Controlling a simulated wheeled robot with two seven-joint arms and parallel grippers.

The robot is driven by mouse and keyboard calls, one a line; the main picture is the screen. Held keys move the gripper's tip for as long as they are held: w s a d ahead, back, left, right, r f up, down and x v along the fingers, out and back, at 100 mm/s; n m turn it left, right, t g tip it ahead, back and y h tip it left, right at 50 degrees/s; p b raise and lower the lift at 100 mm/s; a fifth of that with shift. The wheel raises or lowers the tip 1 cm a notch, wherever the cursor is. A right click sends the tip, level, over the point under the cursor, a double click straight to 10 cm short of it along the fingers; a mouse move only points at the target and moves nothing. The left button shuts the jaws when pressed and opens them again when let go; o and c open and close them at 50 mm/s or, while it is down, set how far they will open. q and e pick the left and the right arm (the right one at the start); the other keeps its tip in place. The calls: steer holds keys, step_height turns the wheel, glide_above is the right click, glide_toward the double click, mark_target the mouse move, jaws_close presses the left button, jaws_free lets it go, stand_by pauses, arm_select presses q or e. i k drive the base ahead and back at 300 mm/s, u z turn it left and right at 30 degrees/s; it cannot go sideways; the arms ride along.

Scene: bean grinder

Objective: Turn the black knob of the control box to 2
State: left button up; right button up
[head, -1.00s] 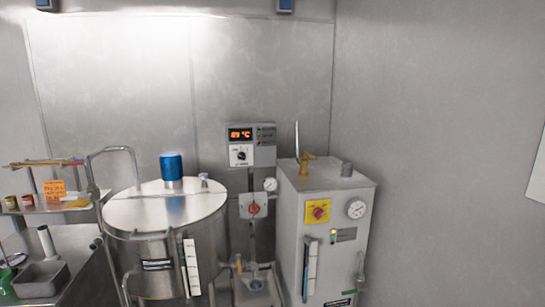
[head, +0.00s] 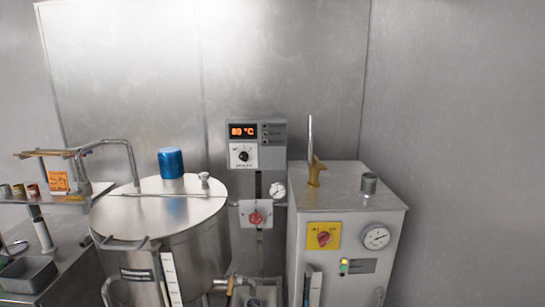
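The control box (head: 257,145) is a grey panel on a post against the back wall, between the tank and the white cabinet. Its orange display (head: 243,131) shows digits and °C. The black knob (head: 243,156) sits below the display on a white dial plate; its setting is too small to read. Neither of my grippers is in view.
A steel tank (head: 160,235) with a blue cap (head: 171,163) stands to the left. A white cabinet (head: 345,235) with a red knob and gauge stands to the right. A red valve knob (head: 256,218) is below the box. A shelf (head: 60,200) is at far left.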

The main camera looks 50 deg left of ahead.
mark_target(244, 156)
steer(key=u, duration=0.4)
steer(key=i, duration=1.05)
steer(key=u, duration=0.65)
